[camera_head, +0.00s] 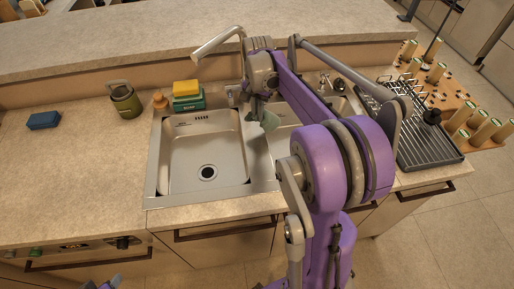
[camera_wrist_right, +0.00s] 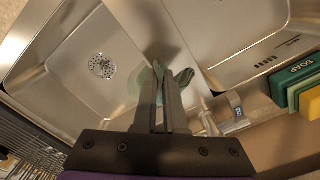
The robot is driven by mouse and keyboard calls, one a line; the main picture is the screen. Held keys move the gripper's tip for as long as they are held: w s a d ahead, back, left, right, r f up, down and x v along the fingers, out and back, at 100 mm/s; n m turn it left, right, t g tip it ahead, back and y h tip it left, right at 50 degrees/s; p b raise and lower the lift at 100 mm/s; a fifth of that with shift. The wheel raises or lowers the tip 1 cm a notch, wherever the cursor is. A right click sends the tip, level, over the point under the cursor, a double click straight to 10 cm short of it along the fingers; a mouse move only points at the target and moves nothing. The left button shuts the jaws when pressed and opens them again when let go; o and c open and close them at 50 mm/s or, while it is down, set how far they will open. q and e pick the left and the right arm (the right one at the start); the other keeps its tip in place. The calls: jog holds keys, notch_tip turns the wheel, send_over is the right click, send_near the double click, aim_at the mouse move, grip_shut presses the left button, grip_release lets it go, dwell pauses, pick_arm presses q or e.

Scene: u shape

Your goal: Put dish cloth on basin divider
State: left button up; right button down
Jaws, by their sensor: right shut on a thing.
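A green dish cloth (camera_head: 269,121) hangs from my right gripper (camera_head: 258,92). In the right wrist view, the cloth (camera_wrist_right: 185,77) shows between and beside the fingers of the same gripper (camera_wrist_right: 164,84), which are shut on it. The gripper is over the steel sink, close to the basin divider (camera_head: 258,150) between the left basin (camera_head: 205,150) and the right basin. The divider also shows in the wrist view (camera_wrist_right: 187,38), just beyond the fingertips. I cannot tell whether the cloth touches it. My arm hides much of the right basin. A small part of my left arm shows at the bottom left; its gripper is not clear.
A faucet (camera_head: 218,42) stands behind the sink. A dish rack (camera_head: 425,145) is at right. The left counter is mostly clear, with a blue sponge (camera_head: 44,120) and green canister (camera_head: 125,101).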

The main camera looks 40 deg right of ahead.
jog(key=f+m, duration=0.1)
jog(key=w+d+f, duration=0.1)
jog(key=f, duration=0.1)
jog(key=f+m, duration=0.1)
jog(key=shift+w+d+f+m, duration=0.2)
jog(key=shift+w+d+m, duration=0.05)
jog(key=shift+w+m, duration=0.05)
jog(key=shift+s+a+f, duration=0.45)
jog(key=shift+f, duration=0.2)
jog(key=shift+s+a+f, duration=0.4)
jog(key=shift+s+f, duration=0.05)
jog(key=shift+f, duration=0.15)
jog(key=s+a, duration=0.1)
jog(key=s, duration=0.1)
jog(key=s+a+f, duration=0.1)
jog(key=a, duration=0.1)
jog(key=s+a, duration=0.2)
jog(key=shift+s+a+f, duration=0.25)
jog(key=shift+s, duration=0.05)
jog(key=c, duration=0.6)
grip_release()
